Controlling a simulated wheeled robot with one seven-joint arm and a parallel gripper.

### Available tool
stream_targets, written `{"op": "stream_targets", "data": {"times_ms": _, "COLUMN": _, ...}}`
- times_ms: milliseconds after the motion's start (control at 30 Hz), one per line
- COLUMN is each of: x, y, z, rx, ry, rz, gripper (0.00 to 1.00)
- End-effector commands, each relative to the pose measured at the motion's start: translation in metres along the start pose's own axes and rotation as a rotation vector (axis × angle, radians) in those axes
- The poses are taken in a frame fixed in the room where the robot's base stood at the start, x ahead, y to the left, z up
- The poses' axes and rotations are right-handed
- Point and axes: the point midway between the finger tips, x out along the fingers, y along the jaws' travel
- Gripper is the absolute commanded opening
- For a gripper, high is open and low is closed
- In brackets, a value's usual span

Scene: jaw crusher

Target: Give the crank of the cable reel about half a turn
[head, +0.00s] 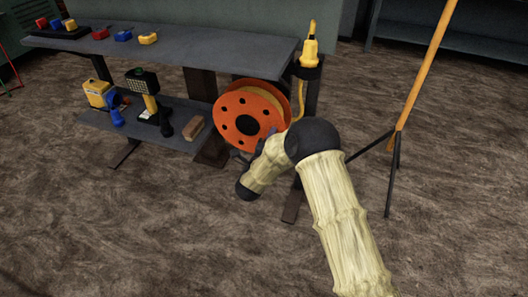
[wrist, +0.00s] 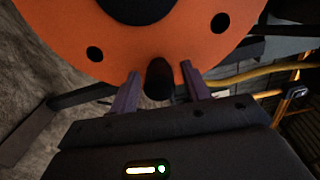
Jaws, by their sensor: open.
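The cable reel is an orange disc with round holes and a black hub (head: 238,112), mounted by the right end of the workbench. In the wrist view the reel's orange face (wrist: 190,45) fills the top. The dark, knob-like crank handle (wrist: 158,76) stands out near the lower rim of the reel. My gripper (wrist: 158,88) is open, with one finger on each side of the handle; I cannot tell whether either finger touches it. In the head view my forearm covers the reel's lower right, and the crank cannot be made out there.
The grey workbench (head: 170,50) holds small coloured blocks on top. Its lower shelf (head: 180,117) carries a yellow case, a yellow-and-black tool and a brown block. A yellow tool (head: 310,48) stands in a holder right of the reel. An orange pole on a tripod (head: 418,80) stands farther right.

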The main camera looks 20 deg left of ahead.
Motion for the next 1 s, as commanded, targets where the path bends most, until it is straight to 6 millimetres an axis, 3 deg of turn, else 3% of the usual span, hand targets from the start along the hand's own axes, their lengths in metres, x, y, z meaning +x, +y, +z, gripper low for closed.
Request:
{"op": "stream_targets", "data": {"times_ms": 167, "x": -0.022, "y": -0.002, "z": 0.002, "rx": -0.001, "ry": -0.004, "rz": 0.005, "gripper": 0.47}}
{"op": "stream_targets", "data": {"times_ms": 800, "x": -0.148, "y": -0.002, "z": 0.002, "rx": -0.002, "ry": -0.006, "rz": 0.003, "gripper": 0.47}}
{"op": "stream_targets", "data": {"times_ms": 1000, "x": -0.169, "y": -0.001, "z": 0.001, "rx": -0.001, "ry": -0.003, "rz": 0.0, "gripper": 0.47}}
